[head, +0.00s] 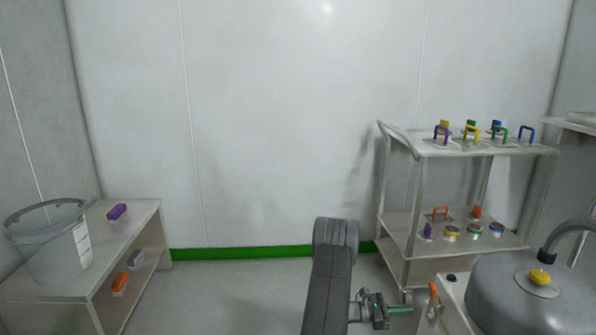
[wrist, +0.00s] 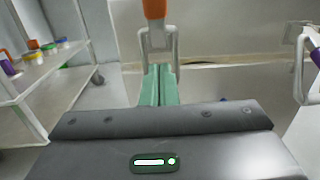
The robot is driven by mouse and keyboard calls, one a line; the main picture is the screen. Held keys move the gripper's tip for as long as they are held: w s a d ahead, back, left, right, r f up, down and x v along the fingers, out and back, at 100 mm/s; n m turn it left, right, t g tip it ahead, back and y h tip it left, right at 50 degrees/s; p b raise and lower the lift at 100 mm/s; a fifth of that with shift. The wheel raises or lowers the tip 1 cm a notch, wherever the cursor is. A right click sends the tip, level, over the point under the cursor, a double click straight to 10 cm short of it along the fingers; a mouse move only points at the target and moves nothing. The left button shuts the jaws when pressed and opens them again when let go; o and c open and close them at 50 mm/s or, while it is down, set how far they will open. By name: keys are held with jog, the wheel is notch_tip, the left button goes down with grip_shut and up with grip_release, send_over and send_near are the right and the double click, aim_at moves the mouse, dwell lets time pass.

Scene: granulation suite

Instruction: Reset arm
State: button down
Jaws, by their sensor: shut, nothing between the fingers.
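My gripper (head: 402,310) is low at the bottom of the head view, right of centre, with my dark grey arm reaching down to it. In the wrist view its green fingers (wrist: 157,85) are together, with nothing between them. Just beyond the fingertips stands a grey bracket-like piece with an orange top (wrist: 154,8). An orange-topped piece also shows beside the fingertips in the head view (head: 433,291). I cannot tell whether the fingers touch it.
A two-shelf trolley (head: 409,239) with several coloured-handled items stands at right. A grey domed vessel with a yellow knob (head: 540,277) is at bottom right. A low bench (head: 147,220) with a clear bucket (head: 52,245) is at left. Floor between is clear.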

jog(key=f+h+b, duration=0.1)
jog(key=h, duration=0.1)
jog(key=d+f+h+b, duration=0.1)
jog(key=f+h, duration=0.1)
jog(key=d+f+h+b, duration=0.1)
jog(key=f+h, duration=0.1)
jog(key=shift+d+f+h+b, duration=0.1)
jog(key=shift+d+h+b, duration=0.1)
jog(key=shift+h+b, duration=0.2)
dwell(0.4)
